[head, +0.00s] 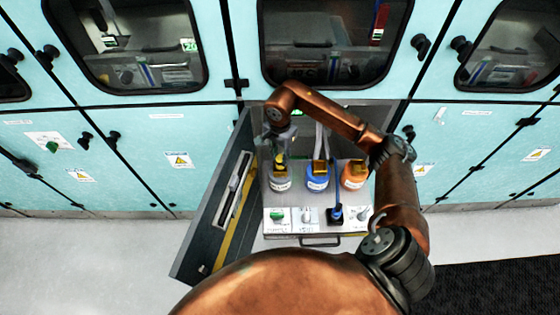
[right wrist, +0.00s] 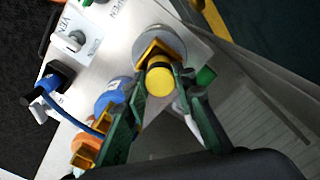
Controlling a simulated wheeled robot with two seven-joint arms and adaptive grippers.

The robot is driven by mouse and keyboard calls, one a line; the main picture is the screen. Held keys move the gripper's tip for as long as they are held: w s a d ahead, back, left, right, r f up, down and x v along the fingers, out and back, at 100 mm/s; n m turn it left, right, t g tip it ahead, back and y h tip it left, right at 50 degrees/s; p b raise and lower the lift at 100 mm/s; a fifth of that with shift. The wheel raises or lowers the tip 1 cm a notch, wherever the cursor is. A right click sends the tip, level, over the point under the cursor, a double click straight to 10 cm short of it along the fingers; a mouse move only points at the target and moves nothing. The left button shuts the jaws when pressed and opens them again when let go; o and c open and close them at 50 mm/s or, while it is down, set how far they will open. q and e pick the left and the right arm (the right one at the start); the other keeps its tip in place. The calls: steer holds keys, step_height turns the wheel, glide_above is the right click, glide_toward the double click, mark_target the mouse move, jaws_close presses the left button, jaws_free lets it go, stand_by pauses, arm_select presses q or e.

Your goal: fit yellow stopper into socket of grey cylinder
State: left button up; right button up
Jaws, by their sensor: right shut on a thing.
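The grey cylinder (head: 280,183) stands at the left of a row of three on a light panel inside an open cabinet. It also shows in the right wrist view (right wrist: 160,36), with a yellow bracket on its top. My right gripper (head: 279,150) is above the grey cylinder. In the right wrist view, its green fingers (right wrist: 160,92) are shut on the yellow stopper (right wrist: 159,78). The stopper's round end faces the camera and overlaps the cylinder's top, hiding the socket. I cannot tell whether the stopper touches the socket. My left gripper is not in view.
A blue cylinder (head: 317,178) and an orange cylinder (head: 353,175) stand to the right. A blue cable plugs into a black connector (head: 335,215) at the panel's front. The open cabinet door (head: 215,205) stands close on the left. Labelled knobs line the panel's front.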

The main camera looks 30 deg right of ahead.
mark_target(280, 158)
step_height(280, 158, down, 3)
steer(key=shift+s+r, duration=0.1)
steer(key=shift+r, duration=0.05)
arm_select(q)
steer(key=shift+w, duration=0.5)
arm_select(e)
steer(key=shift+f, duration=0.2)
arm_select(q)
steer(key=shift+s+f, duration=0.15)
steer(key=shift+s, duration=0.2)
arm_select(e)
steer(key=o, duration=1.1)
steer(key=shift+r, duration=0.1)
steer(key=shift+o, duration=0.2)
steer(key=shift+r, duration=0.15)
step_height(280, 158, up, 12)
steer(key=shift+r, duration=0.1)
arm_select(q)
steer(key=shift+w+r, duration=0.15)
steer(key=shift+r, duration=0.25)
